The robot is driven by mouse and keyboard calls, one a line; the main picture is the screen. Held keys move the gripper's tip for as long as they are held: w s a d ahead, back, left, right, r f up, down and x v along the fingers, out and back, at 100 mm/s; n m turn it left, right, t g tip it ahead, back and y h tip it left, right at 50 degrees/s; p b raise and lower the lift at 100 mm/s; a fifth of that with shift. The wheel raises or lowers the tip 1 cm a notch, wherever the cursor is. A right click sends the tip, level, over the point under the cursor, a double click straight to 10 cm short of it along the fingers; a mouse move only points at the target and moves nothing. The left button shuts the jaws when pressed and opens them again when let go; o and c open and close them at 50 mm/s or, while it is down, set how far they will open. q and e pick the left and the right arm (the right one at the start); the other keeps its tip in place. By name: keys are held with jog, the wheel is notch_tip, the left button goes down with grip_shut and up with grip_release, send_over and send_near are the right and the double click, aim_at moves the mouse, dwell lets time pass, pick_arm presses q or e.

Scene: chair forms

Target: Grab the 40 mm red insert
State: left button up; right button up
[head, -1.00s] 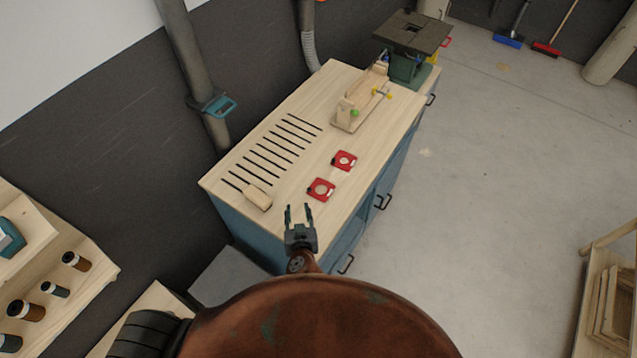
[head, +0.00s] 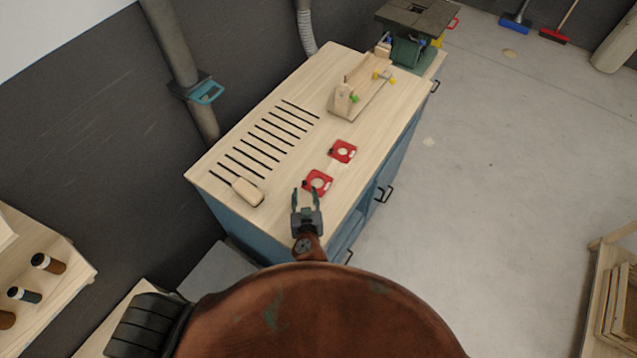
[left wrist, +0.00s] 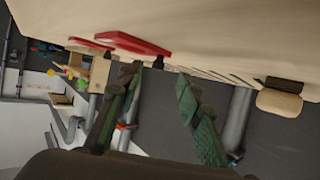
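Two red square inserts with round holes lie flat on the wooden bench top: a nearer red insert (head: 318,182) and a farther red insert (head: 342,151). I cannot read a size on either, and the hole of the nearer one looks larger. My left gripper (head: 306,196) is open and empty, just in front of the nearer insert, its fingertips close to that insert's edge. In the left wrist view the open fingers (left wrist: 155,105) point toward the bench side, with the nearer insert (left wrist: 132,44) beside them, not between them. My right gripper is not in view.
The wooden bench top (head: 290,165) has several dark slots and a wooden block (head: 247,192) at its left front. A wooden jig (head: 360,88) and a green machine (head: 411,48) stand at the far end.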

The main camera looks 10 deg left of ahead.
aim_at(305, 184)
pick_arm(q)
jog(key=p+x, duration=0.1)
jog(key=x, duration=0.4)
jog(key=shift+r, duration=0.1)
jog(key=shift+d, duration=0.1)
jog(key=shift+c, duration=0.3)
grip_shut()
